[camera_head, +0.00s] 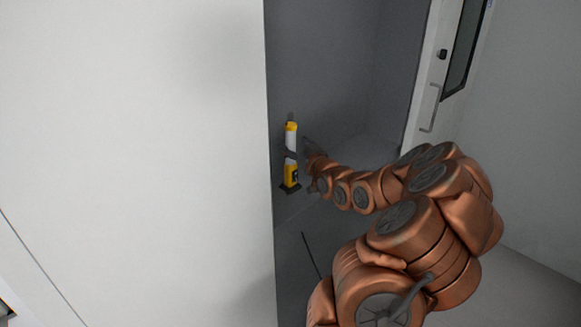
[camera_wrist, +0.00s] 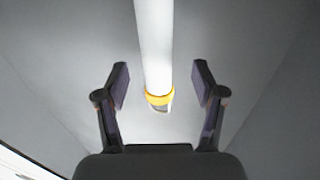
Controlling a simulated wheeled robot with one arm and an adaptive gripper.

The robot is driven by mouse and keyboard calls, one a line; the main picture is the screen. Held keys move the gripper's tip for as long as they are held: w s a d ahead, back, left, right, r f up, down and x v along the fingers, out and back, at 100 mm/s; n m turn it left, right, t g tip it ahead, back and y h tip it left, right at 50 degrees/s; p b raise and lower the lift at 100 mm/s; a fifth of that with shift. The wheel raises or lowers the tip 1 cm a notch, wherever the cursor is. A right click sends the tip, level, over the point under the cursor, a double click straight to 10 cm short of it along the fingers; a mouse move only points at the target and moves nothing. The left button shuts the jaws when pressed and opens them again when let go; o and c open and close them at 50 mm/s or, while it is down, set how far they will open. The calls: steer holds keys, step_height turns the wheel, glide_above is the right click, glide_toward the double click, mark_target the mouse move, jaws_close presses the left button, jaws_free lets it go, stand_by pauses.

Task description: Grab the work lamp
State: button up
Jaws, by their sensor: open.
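The work lamp (camera_head: 291,172) is a slim upright stick with a yellow top, a white middle and a yellow lower part on a dark base. In the head view it stands just right of the white wall's edge. My gripper (camera_head: 296,152) is at the lamp's white middle, with a dark finger across it. In the wrist view the white tube and yellow band of the lamp (camera_wrist: 154,50) lie between the two spread fingers of my gripper (camera_wrist: 161,82). Gaps show on both sides of the tube, so the fingers look apart from it.
A large white wall or panel (camera_head: 130,150) fills the left of the head view, its edge close to the lamp. A door with a handle (camera_head: 432,108) is at the upper right. Grey floor (camera_head: 530,285) is clear at the lower right.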

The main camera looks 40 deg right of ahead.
steer(key=shift+r+p+x, duration=0.15)
steer(key=shift+p+x, duration=0.3)
steer(key=shift+x, duration=0.55)
steer(key=shift+r+p+x, duration=0.1)
steer(key=shift+p+x, duration=0.35)
steer(key=shift+x, duration=0.55)
steer(key=shift+d, duration=0.15)
jaws_close()
